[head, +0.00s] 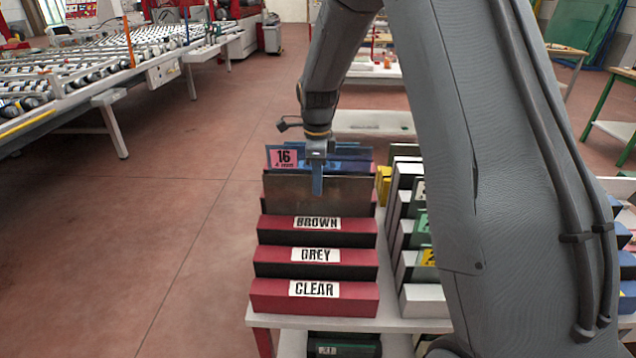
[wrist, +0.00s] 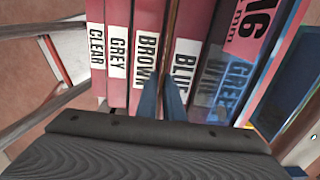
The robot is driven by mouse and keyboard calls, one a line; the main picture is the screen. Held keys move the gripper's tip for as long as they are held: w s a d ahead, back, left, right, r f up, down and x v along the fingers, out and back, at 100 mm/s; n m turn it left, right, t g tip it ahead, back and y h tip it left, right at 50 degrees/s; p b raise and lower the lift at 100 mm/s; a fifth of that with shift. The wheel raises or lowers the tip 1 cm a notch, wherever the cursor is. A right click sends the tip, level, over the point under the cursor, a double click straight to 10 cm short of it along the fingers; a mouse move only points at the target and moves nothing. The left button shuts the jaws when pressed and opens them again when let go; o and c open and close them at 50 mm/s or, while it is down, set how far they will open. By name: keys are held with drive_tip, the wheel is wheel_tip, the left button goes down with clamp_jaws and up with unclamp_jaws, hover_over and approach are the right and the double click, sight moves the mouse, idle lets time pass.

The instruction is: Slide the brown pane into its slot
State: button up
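The brown pane (head: 290,194) stands upright behind the red bar labelled BROWN (head: 340,232). Its lower edge is hidden by that bar, so I cannot tell how deep it sits. In the wrist view the pane (wrist: 171,30) shows edge-on as a thin dark strip between the BROWN bar (wrist: 146,30) and the BLUE bar (wrist: 192,30). My gripper (head: 317,182) points down at the pane's top edge. Its blue fingers (wrist: 162,98) lie on either side of the pane's edge and appear closed on it.
Red bars labelled GREY (head: 350,262) and CLEAR (head: 350,297) are in front. A blue pane (head: 345,158) and a pink "16" card (head: 285,157) stand behind. Another rack of pale bars (head: 404,210) is close on the right. Open floor (head: 180,230) lies left.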

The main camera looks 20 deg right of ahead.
drive_tip(key=o, duration=0.4)
drive_tip(key=shift+c, duration=0.2)
drive_tip(key=shift+r, duration=0.1)
drive_tip(key=shift+s+r+b, duration=0.15)
drive_tip(key=shift+r+b, duration=1.1)
drive_tip(key=shift+r, duration=2.6)
drive_tip(key=s+f+n+b, duration=0.1)
drive_tip(key=s+f+n, duration=0.3)
drive_tip(key=s+n, duration=0.6)
drive_tip(key=s+f+n+t, duration=0.1)
drive_tip(key=s+f+n, duration=0.4)
drive_tip(key=s+n, duration=0.6)
drive_tip(key=s, duration=0.3)
drive_tip(key=shift+s+n+b, duration=0.3)
drive_tip(key=shift+s+b, duration=0.05)
drive_tip(key=shift+d, duration=0.1)
